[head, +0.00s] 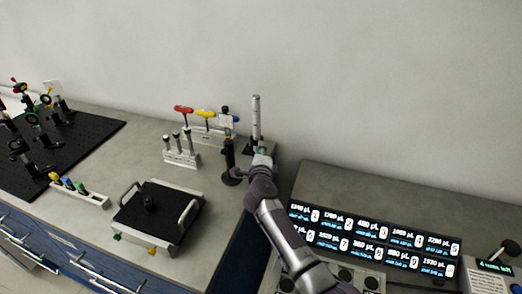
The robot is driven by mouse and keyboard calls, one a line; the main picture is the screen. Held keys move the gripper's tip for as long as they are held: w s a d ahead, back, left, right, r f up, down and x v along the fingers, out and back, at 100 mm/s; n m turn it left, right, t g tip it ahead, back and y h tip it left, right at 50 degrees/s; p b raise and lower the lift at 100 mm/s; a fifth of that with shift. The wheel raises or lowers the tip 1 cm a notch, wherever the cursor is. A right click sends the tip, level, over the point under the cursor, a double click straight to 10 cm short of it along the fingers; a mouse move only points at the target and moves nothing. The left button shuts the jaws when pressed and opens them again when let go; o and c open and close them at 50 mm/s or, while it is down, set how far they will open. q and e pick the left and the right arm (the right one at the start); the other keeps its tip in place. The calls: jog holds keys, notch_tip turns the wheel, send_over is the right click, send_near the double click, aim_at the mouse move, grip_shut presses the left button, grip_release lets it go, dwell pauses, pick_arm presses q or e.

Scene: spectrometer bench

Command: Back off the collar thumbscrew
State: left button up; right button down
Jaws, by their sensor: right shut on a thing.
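A tall silver post (256,108) stands upright near the wall, its lower part dark. My right gripper (261,153) is at the lower part of this post and is shut on a small part there, which I take to be the collar thumbscrew. The thumbscrew itself is hidden by the gripper and too small to make out. A shorter black post on a round base (230,177) stands just left of the gripper, apart from the silver post. My left gripper is not in view.
A rack with red and yellow-handled tools (207,134) and a white holder with several short posts (182,158) stand to the left. A black plate with handles (158,214) lies nearer. A panel of lit displays (375,238) is at the right. Bench is clear around (125,160) the middle left.

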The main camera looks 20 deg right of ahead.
jog(key=shift+a+f+n+t, duration=0.1)
jog(key=shift+n+t, duration=0.2)
jog(key=shift+n, duration=0.2)
jog(key=c, duration=1.1)
grip_release()
jog(key=v, duration=1.2)
